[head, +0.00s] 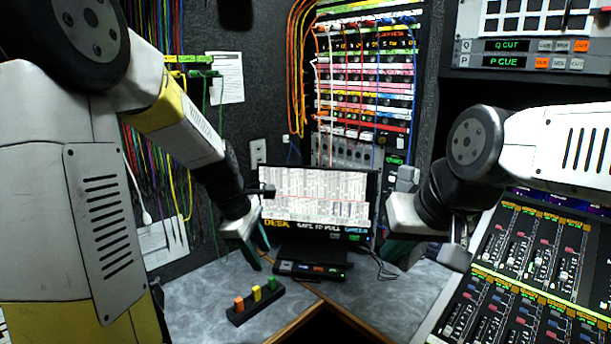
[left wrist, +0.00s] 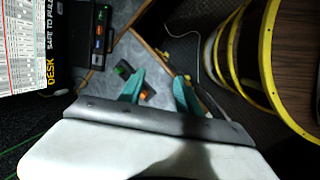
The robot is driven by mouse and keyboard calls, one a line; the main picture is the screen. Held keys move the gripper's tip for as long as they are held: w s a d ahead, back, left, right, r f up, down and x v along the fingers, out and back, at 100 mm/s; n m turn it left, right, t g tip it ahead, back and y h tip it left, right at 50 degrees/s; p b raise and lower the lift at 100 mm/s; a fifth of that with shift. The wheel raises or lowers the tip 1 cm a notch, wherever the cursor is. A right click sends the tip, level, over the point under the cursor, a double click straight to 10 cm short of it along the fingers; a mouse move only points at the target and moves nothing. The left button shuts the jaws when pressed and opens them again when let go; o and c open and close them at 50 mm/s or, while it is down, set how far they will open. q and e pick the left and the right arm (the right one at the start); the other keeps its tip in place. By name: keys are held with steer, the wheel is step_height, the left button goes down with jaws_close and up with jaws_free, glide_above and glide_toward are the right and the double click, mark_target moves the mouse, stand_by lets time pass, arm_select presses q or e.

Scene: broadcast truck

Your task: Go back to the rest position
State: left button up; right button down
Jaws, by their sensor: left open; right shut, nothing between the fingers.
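My left gripper (head: 258,252) hangs above the desk in front of the monitor's left side, its teal fingers pointing down. In the left wrist view its two fingers (left wrist: 158,88) stand apart with nothing between them. My right gripper (head: 395,252) is at the monitor's right side, partly hidden behind its own wrist; its teal fingers are shut and empty. Both arms are bent forward over the desk.
A monitor (head: 318,195) stands on the grey desk (head: 205,292), with a small button box (head: 312,270) before it. A black block with orange, yellow and green pieces (head: 255,302) lies front left. A mixing console (head: 545,255) fills the right. A patch bay (head: 365,80) is behind.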

arm_select(q)
steer(key=s+a+r+m+t, duration=0.3)
steer(key=s+r+m, duration=0.9)
steer(key=s+m, duration=0.4)
steer(key=shift+s+a+r+t+y, duration=0.15)
steer(key=shift+s+r+t+y, duration=0.05)
steer(key=shift+s+t+y, duration=0.25)
steer(key=shift+w, duration=0.1)
